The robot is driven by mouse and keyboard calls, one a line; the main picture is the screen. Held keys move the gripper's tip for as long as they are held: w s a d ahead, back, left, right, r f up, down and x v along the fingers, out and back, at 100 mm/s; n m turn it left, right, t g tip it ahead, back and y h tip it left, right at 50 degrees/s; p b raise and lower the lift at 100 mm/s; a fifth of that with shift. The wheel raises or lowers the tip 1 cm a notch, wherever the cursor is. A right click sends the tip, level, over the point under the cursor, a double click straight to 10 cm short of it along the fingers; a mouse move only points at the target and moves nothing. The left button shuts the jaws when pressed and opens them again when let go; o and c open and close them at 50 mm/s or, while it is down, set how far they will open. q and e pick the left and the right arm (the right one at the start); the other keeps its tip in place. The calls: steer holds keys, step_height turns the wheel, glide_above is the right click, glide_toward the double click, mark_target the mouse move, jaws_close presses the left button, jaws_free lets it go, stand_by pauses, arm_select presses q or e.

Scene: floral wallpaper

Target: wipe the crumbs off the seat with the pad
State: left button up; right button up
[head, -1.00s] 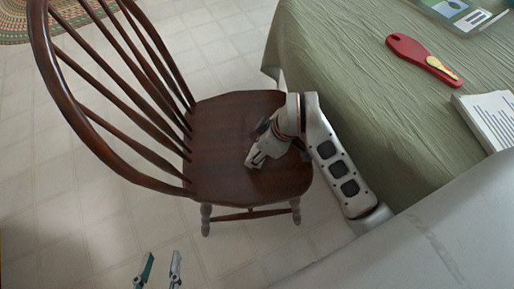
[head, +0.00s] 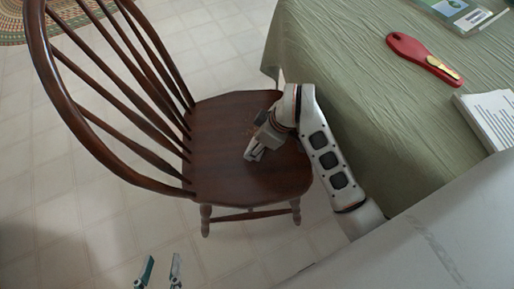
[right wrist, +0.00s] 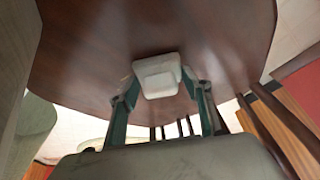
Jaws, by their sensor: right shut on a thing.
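The dark brown wooden chair seat (head: 222,167) is in the middle of the head view and fills much of the right wrist view (right wrist: 90,55). My right gripper (head: 254,154) is over the right half of the seat. In the right wrist view my right gripper (right wrist: 158,88) is shut on a pale block-like pad (right wrist: 157,70). The pad is close against the seat; I cannot tell whether it touches. My left gripper (head: 159,271) is open and empty at the bottom of the head view, over the floor.
The chair's spindle back (head: 112,98) rises on the left of the seat. A table with a green cloth (head: 345,70) stands close on the right, with a red-handled tool (head: 412,54) and a book (head: 488,120). Tiled floor (head: 80,235) is open at lower left.

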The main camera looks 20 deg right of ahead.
steer(key=shift+w+d+f, duration=0.1)
steer(key=shift+w+d, duration=0.1)
steer(key=shift+w, duration=0.45)
steer(key=shift+w+d, duration=0.25)
steer(key=shift+w, duration=0.4)
steer(key=shift+w+d+f, duration=0.1)
steer(key=shift+w+d, duration=0.1)
steer(key=shift+w, duration=0.45)
